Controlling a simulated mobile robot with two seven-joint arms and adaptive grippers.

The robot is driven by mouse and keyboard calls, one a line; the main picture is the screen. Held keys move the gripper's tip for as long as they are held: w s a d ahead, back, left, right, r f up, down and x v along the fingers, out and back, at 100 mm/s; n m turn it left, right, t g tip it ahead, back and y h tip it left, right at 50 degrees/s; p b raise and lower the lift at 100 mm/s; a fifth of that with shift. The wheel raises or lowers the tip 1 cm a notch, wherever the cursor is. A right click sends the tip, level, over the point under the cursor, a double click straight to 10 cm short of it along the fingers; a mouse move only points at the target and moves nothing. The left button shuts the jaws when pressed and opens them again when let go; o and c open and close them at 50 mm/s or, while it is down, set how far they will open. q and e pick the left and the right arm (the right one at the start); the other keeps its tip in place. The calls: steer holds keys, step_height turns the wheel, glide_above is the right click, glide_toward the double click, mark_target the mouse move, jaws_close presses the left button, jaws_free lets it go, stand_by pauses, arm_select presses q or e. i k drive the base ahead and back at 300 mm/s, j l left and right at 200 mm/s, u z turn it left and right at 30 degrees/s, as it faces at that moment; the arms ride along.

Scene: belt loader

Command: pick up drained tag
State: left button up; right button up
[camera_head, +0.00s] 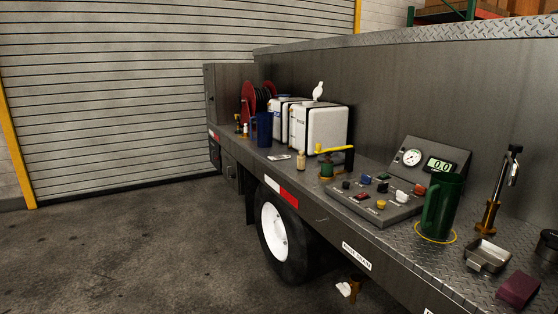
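Neither of my grippers shows in the head view. A small flat white card (279,157) lies on the truck deck, left of a small amber bottle (301,159). Another small white piece (344,289) hangs below the deck edge beside a brass-coloured fitting (355,287), right of the wheel. Both are too small to read, so I cannot tell which one is the drained tag.
The deck (400,240) holds a control panel (380,200), a green mug (440,207), a yellow-handled valve (330,165), white tanks (320,128), a blue jug (263,129) and a metal tray (487,256). The floor (130,250) at left is clear.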

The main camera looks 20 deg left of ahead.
mark_target(273, 159)
steer(key=i+j, duration=0.1)
steer(key=j, duration=0.15)
steer(key=i+j, duration=0.15)
steer(key=j, duration=0.15)
steer(key=i+j, duration=0.1)
steer(key=j, duration=0.15)
steer(key=i+j+z, duration=0.15)
steer(key=j, duration=0.4)
steer(key=i+j+z, duration=0.15)
steer(key=j, duration=0.4)
steer(key=i+j+z, duration=0.15)
steer(key=j, duration=0.4)
steer(key=i+j+z, duration=0.15)
steer(key=j, duration=0.45)
steer(key=i+j+z, duration=0.15)
steer(key=j, duration=0.45)
steer(key=i+j+z, duration=0.2)
steer(key=j, duration=0.75)
steer(key=j+z, duration=0.2)
steer(key=j, duration=0.75)
